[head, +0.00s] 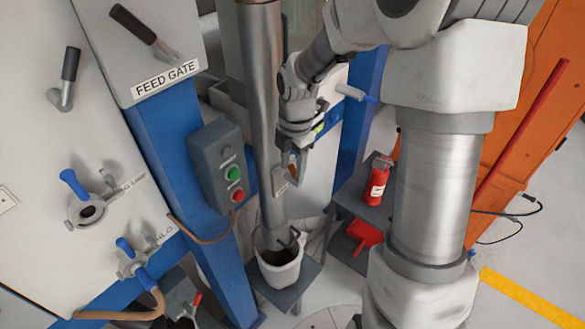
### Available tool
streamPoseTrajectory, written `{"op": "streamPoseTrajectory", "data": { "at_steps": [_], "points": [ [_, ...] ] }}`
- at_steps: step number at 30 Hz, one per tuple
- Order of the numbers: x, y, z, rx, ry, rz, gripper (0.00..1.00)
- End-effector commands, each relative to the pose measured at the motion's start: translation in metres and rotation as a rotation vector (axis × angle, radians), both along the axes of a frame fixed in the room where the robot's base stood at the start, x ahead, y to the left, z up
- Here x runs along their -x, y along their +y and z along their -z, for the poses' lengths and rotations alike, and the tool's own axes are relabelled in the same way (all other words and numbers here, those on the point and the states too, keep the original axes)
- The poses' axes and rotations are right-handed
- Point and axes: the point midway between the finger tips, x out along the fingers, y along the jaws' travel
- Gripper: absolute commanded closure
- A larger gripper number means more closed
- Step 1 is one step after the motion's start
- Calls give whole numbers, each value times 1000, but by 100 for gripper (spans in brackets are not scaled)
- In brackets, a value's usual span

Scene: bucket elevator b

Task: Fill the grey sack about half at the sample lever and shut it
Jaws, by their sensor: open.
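A pale grey, open-topped sack (280,270) sits on a small dark stand (298,292) under the lower end of the steel pipe (265,120). Something dark shows inside its mouth, but I cannot tell how high it reaches. A dark hooked piece (294,238) stands at the sack's rim. My gripper (292,168) is open and points down beside the pipe, well above the sack. A small grey labelled plate (283,183) is on the pipe just below the fingers. An orange-brown piece shows between the fingers; I cannot tell whether it is the sample lever or whether they touch it.
A control box (222,165) with green and red buttons is left of the pipe. The feed gate panel (140,45) and blue-handled valves (85,205) are further left.

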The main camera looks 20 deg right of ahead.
Motion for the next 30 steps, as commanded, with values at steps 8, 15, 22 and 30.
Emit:
{"op": "streamPoseTrajectory", "data": {
  "at_steps": [8,15,22,30],
  "points": [
    [0,0,10,0,0,0,48],
    [-1,0,10,0,-1,0,64],
    [-1,0,10,0,-1,0,100],
    [-1,0,10,0,-1,0,100]
  ]
}}
